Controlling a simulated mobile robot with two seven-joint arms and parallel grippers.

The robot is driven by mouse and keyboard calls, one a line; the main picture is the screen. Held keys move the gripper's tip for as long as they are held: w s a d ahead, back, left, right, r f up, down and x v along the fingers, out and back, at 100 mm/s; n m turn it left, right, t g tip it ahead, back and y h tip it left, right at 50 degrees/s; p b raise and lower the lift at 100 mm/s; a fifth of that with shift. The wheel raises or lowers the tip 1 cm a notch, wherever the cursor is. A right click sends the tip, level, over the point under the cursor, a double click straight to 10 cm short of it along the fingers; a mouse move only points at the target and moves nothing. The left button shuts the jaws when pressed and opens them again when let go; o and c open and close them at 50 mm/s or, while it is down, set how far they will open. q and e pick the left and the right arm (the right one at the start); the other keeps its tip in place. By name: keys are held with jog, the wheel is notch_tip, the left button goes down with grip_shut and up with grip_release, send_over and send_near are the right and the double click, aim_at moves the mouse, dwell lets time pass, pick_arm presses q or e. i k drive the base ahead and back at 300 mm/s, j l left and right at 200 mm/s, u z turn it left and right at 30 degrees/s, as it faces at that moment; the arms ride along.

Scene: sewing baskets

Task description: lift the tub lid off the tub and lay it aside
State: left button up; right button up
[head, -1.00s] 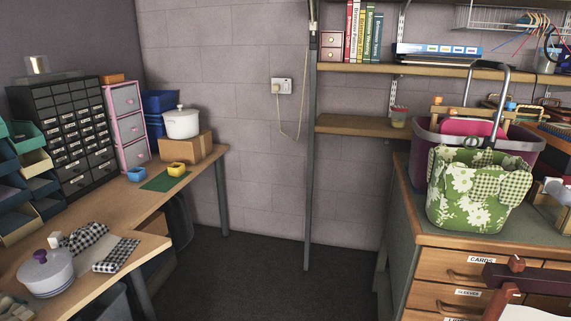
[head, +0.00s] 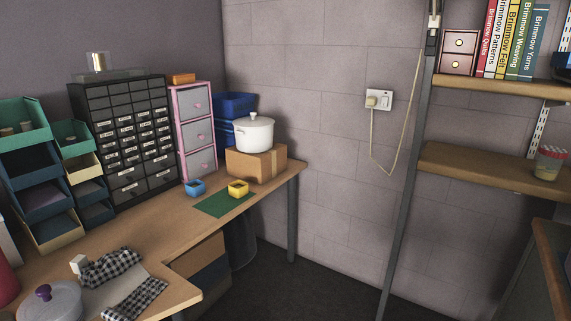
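A white lidded tub (head: 254,137) stands upright on a cardboard box (head: 240,164) at the back of the wooden desk. Its pale lid (head: 255,118) with a small knob sits on top. A second lidded vessel, grey with a purple-knobbed lid (head: 58,303), stands at the desk's near left and is cut off by the bottom edge. I cannot tell which of the two is the task's tub. Neither of my grippers is in view.
Black-and-white checked cloth (head: 112,268) and a white block (head: 79,264) lie near the grey vessel. Drawer units (head: 125,140) line the back. The desk (head: 180,235) has bare room mid-surface.

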aim_at(252, 123)
jog(key=i+l+u, duration=0.5)
jog(key=i+l, duration=0.2)
jog(key=i, duration=0.25)
jog(key=i+l, duration=0.25)
jog(key=i, duration=0.2)
jog(key=i+l, duration=0.2)
jog(key=i, duration=0.25)
jog(key=i+l+u, duration=0.3)
jog(key=i, duration=0.15)
jog(key=i+l+u, duration=0.25)
jog(key=i+l, duration=0.05)
jog(key=i, duration=0.1)
